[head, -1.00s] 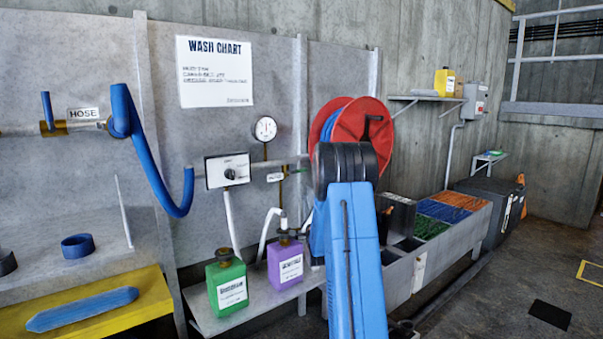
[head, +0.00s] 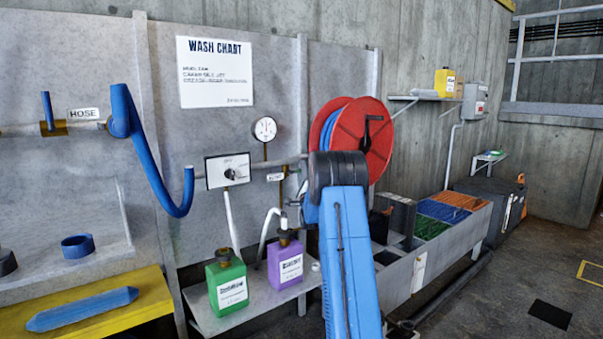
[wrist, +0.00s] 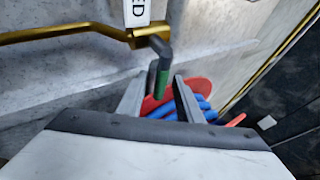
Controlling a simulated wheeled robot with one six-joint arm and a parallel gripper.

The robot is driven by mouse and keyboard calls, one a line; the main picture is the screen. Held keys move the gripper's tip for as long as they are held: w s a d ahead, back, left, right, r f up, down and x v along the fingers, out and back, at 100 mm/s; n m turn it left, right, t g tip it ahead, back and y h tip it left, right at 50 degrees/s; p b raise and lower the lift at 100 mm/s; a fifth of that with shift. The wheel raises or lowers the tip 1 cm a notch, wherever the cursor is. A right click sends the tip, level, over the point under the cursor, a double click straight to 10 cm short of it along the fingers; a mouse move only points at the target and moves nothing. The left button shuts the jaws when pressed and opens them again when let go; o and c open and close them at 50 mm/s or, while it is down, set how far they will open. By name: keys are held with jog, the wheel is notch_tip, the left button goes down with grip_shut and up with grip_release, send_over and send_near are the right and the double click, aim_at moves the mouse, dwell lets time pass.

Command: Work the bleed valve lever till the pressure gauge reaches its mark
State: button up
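The bleed valve lever (wrist: 162,72), dark grey with a green part, sticks out from a brass valve body (wrist: 140,36) under a white label ending in "ED". My gripper (wrist: 160,88) is open, with a finger on each side of the lever's lower end and gaps showing; contact cannot be told. In the head view the brass bleed pipe (head: 283,187) shows left of my arm, which hides my fingers. The round white pressure gauge (head: 265,129) stands above the pipe. Its needle and mark are too small to read.
A red hose reel (head: 378,135) is close behind my arm. A control box (head: 228,171) is on the wall at left. Green (head: 228,284) and purple (head: 286,264) jugs stand on a shelf below. Sorting bins (head: 450,208) lie to the right.

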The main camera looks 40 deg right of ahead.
jog(key=shift+w+d+r, duration=0.1)
jog(key=shift+w, duration=0.05)
grip_shut()
jog(key=shift+d+r+n+t+y, duration=0.1)
jog(key=shift+r+n+t+y, duration=0.15)
jog(key=shift+n+t+y, duration=0.7)
jog(key=shift+a+r+n+t+y, duration=0.15)
jog(key=shift+n+y, duration=0.15)
jog(key=shift+n, duration=0.3)
jog(key=shift+r+n+t+y, duration=0.15)
jog(key=shift+n+y, duration=0.1)
jog(key=shift+n, duration=0.4)
jog(key=shift+a+r+n+t+y, duration=0.15)
jog(key=shift+n+y, duration=0.15)
jog(key=shift+n, duration=0.3)
jog(key=shift+d, duration=0.1)
grip_release()
